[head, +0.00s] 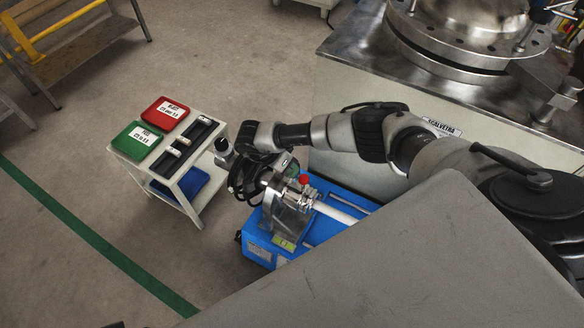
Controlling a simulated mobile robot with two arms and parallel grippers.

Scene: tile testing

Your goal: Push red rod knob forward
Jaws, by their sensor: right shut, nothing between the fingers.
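The red rod knob (304,179) is a small red ball at the upper end of a metal fixture on the blue test machine (257,243). A white rod (335,211) runs from the fixture toward the lower right. My right arm reaches in from the right and bends down over the machine's far left end. My right gripper (281,181) is shut and empty, just left of the knob. Whether its fingertips touch the knob or the fixture I cannot tell, as dark cables and metal parts overlap there. My left gripper is not in view.
A small white cart (198,200) left of the machine carries a red bin (165,110), a green bin (136,141) and a black tray. A large steel vessel (460,35) stands on a bench behind my arm. A grey panel covers the lower right.

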